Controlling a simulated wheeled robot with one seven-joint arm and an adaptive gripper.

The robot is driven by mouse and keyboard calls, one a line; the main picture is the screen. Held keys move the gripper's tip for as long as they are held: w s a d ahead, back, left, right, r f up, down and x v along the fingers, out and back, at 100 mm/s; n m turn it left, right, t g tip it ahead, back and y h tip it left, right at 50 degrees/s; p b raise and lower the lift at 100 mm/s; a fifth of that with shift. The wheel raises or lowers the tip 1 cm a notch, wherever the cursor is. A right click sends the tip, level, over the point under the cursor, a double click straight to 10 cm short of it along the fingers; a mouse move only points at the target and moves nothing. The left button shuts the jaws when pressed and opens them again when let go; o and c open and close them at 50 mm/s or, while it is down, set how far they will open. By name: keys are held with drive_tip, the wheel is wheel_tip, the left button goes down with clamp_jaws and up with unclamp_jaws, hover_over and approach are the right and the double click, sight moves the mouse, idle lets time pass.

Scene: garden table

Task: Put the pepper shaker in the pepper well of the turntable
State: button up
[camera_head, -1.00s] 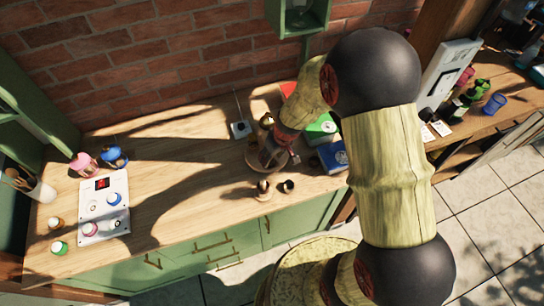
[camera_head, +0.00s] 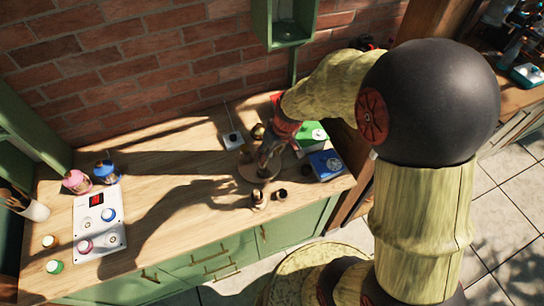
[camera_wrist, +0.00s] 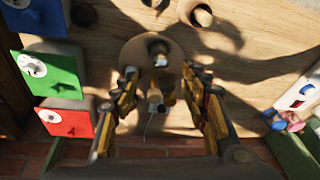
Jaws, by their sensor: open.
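The turntable is a round wooden disc (camera_head: 247,173) on the wooden counter; it also shows in the wrist view (camera_wrist: 130,52). A small dark piece with a pale top (camera_wrist: 158,50) is on the disc, close to the fingertips; I cannot tell whether it is the pepper shaker or part of the turntable. My gripper (camera_wrist: 160,74) is open above the disc, its fingers apart, with no visible contact. In the head view the gripper (camera_head: 266,153) hides part of the disc. A pale-topped wooden piece (camera_wrist: 200,14) and a dark cup-like piece (camera_wrist: 83,14) stand nearby. No well is clearly visible.
Blue (camera_head: 326,162) and green (camera_head: 312,134) boxes, with a red one behind, stand right of the turntable. A brass-coloured object (camera_head: 258,131) and small white device (camera_head: 233,139) are behind it. A white panel (camera_head: 98,222) lies left; the counter between is clear.

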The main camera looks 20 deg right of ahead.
drive_tip(key=s+a+r+t, duration=0.1)
drive_tip(key=s+r, duration=0.2)
drive_tip(key=r, duration=0.4)
drive_tip(key=s+a+r, duration=0.1)
drive_tip(key=s+r, duration=0.2)
drive_tip(key=r, duration=0.5)
drive_tip(key=s+r+m+t+h, duration=0.1)
drive_tip(key=s+r+m+t, duration=0.1)
drive_tip(key=s+r, duration=0.6)
drive_tip(key=s, duration=0.4)
drive_tip(key=shift+s+r+m, duration=0.3)
drive_tip(key=shift+s+m, duration=0.05)
drive_tip(key=shift+m, duration=0.05)
drive_tip(key=shift+d+f, duration=0.1)
wheel_tip(320, 180, down, 8)
drive_tip(key=b, duration=0.8)
drive_tip(key=shift+f, duration=0.1)
